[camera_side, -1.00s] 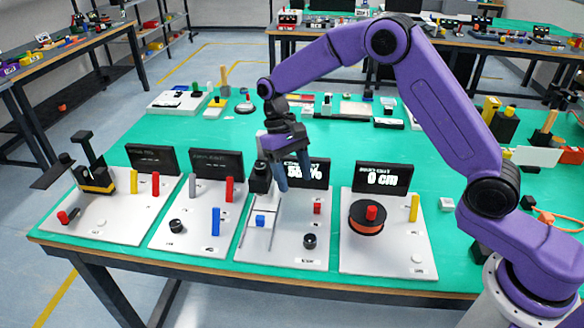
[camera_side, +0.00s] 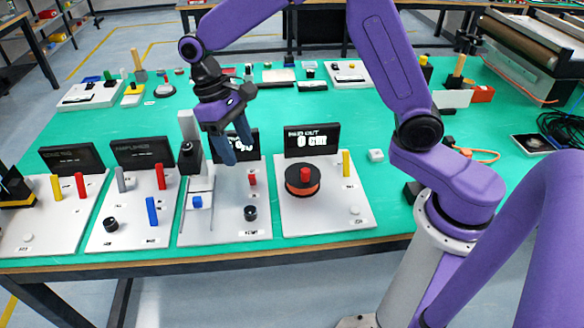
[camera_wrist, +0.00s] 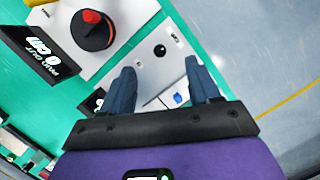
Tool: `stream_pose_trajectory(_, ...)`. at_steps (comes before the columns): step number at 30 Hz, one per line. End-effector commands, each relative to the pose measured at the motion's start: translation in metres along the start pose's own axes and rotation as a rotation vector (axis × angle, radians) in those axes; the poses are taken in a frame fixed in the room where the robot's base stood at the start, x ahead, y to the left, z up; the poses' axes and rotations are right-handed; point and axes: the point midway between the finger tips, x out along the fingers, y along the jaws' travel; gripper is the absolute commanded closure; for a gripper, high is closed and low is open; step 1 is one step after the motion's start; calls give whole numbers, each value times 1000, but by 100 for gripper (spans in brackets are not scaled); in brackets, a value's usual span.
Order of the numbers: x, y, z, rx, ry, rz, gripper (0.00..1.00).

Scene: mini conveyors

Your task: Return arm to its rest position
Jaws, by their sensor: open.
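My gripper (camera_side: 236,148) hangs in the side view above the third white panel (camera_side: 233,228) from the left, its blue fingers pointing down. The fingers are apart with nothing between them. That panel carries a blue block (camera_side: 197,202), a red block (camera_side: 252,179) and a black knob (camera_side: 250,213); a grey and black post stands at its back left. In the wrist view the two fingers (camera_wrist: 162,88) also stand apart, over the panel with the black knob (camera_wrist: 159,50). The fingers partly hide the panel's display.
The panel to the right (camera_side: 322,222) holds an orange and black spool (camera_side: 303,186) with a red top, a yellow block (camera_side: 346,164) and a display reading 0 cm. Two more panels stand left. Green table (camera_side: 390,165) is clear behind the panels; several devices line the back.

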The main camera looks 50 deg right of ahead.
Motion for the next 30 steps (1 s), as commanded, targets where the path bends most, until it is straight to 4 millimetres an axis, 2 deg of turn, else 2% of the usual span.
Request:
stream_pose_trajectory(1,-2,-2,15,-41,17,9,39)
stream_pose_trajectory(11,2,-5,104,-304,116,62,39)
stream_pose_trajectory(21,24,12,198,-585,212,103,39)
stream_pose_trajectory(27,42,26,244,-735,261,117,39)
stream_pose_trajectory(30,49,31,258,-785,278,122,39)
